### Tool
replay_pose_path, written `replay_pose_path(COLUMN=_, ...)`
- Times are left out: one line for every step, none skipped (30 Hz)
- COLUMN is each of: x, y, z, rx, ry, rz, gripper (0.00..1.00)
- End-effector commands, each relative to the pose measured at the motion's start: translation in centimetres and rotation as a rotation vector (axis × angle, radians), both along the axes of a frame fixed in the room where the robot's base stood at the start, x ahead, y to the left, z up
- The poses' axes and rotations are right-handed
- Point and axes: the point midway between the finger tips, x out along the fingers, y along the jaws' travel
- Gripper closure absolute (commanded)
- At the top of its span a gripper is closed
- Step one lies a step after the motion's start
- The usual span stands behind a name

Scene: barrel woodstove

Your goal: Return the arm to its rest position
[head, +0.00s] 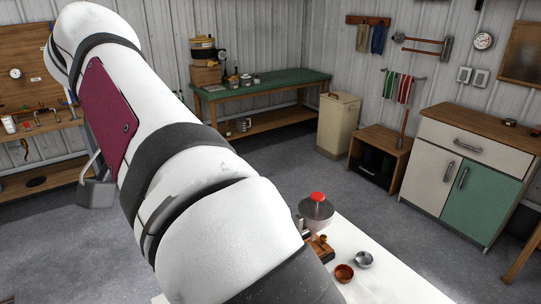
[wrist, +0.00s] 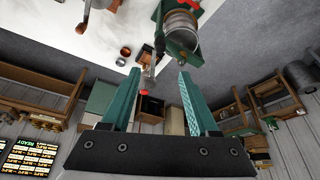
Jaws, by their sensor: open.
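My gripper (wrist: 158,74) shows in the wrist view with its two teal fingers spread apart and nothing between them. It is not visible in the head view, where my white arm fills the left and middle. In the wrist view the room looks upside down. A white tabletop (wrist: 85,48) is at the top, with a green and metal device (wrist: 181,28) beyond the fingertips. The fingers appear clear of these things. The same white tabletop (head: 395,287) shows at the bottom of the head view, partly hidden by my arm.
On the tabletop are a grey hopper with a red top (head: 316,208), a copper bowl (head: 344,273) and a silver bowl (head: 364,260). A green-topped bench (head: 265,86), a cream bin (head: 337,124) and a cabinet (head: 462,170) stand along the walls. Grey floor (head: 330,180) between is clear.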

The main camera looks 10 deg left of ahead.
Motion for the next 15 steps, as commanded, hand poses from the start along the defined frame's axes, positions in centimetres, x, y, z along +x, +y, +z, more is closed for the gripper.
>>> replay_pose_path(x=-0.1, y=0.1, z=0.3, rx=0.001, ry=0.0, rz=0.0, gripper=0.39)
replay_pose_path(x=-0.2, y=0.1, z=0.4, rx=0.001, ry=0.001, rz=0.0, gripper=0.39)
replay_pose_path(x=-0.2, y=0.1, z=0.5, rx=0.001, ry=0.001, rz=0.0, gripper=0.39)
replay_pose_path(x=-0.2, y=0.1, z=0.5, rx=0.001, ry=0.002, rz=0.0, gripper=0.39)
replay_pose_path(x=-0.2, y=0.1, z=0.5, rx=0.001, ry=0.002, rz=0.0, gripper=0.39)
replay_pose_path(x=-0.2, y=0.1, z=0.5, rx=0.001, ry=0.002, rz=0.0, gripper=0.39)
replay_pose_path(x=-0.2, y=0.1, z=0.5, rx=0.001, ry=0.002, rz=0.0, gripper=0.39)
replay_pose_path(x=-0.2, y=0.1, z=0.5, rx=0.001, ry=0.002, rz=0.0, gripper=0.39)
replay_pose_path(x=-0.2, y=0.1, z=0.4, rx=0.001, ry=0.002, rz=0.0, gripper=0.39)
replay_pose_path(x=-0.2, y=-0.1, z=0.4, rx=-0.001, ry=0.003, rz=-0.001, gripper=0.39)
replay_pose_path(x=-0.1, y=-0.6, z=0.3, rx=-0.005, ry=0.009, rz=-0.001, gripper=0.39)
replay_pose_path(x=0.1, y=-1.9, z=-0.1, rx=-0.012, ry=0.027, rz=-0.001, gripper=0.39)
replay_pose_path(x=0.2, y=-3.4, z=-0.6, rx=-0.02, ry=0.048, rz=0.002, gripper=0.39)
replay_pose_path(x=0.1, y=-5.4, z=-1.3, rx=-0.027, ry=0.077, rz=0.004, gripper=0.39)
replay_pose_path(x=-0.2, y=-8.5, z=-2.7, rx=-0.031, ry=0.125, rz=0.007, gripper=0.39)
